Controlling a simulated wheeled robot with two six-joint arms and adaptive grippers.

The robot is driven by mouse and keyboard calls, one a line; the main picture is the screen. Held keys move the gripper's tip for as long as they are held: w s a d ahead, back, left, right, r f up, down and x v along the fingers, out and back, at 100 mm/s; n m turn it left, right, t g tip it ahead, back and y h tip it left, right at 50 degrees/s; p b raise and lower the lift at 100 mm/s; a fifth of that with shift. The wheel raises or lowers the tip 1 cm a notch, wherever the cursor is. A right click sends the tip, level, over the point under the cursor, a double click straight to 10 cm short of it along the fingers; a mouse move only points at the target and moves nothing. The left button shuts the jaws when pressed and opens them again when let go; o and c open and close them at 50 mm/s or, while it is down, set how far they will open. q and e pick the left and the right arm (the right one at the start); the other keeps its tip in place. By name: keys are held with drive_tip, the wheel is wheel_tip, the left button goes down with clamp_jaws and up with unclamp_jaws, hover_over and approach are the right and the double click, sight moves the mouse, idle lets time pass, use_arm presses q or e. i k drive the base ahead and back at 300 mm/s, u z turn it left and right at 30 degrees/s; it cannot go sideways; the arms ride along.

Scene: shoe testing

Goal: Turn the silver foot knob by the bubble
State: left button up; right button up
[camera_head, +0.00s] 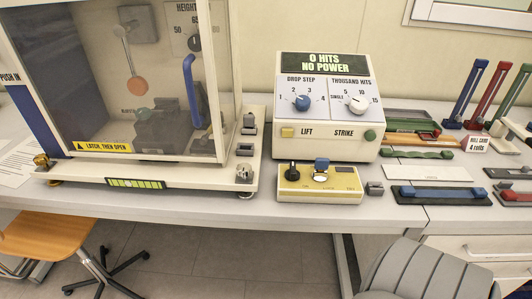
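A silver foot knob (244,173) stands at the front right corner of the white base plate (90,177) of a cabinet-like test machine. A brass-coloured knob (41,162) stands at the plate's front left corner. The bubble level (136,184) is a dark strip with a yellow-green window on the plate's front edge. The bubble itself is too small to place. Neither of my grippers shows in the head view.
The machine has a clear door, a blue handle (193,92) and a "latch, then open" label. Right of it are a control box (326,143), a yellow box (318,186) and several coloured tools. A stool (45,235) and a grey chair (428,270) stand in front.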

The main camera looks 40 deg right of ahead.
sight(244, 171)
drive_tip(key=k, duration=0.3)
drive_tip(key=z, duration=1.05)
drive_tip(key=i, duration=0.5)
drive_tip(key=z, duration=0.05)
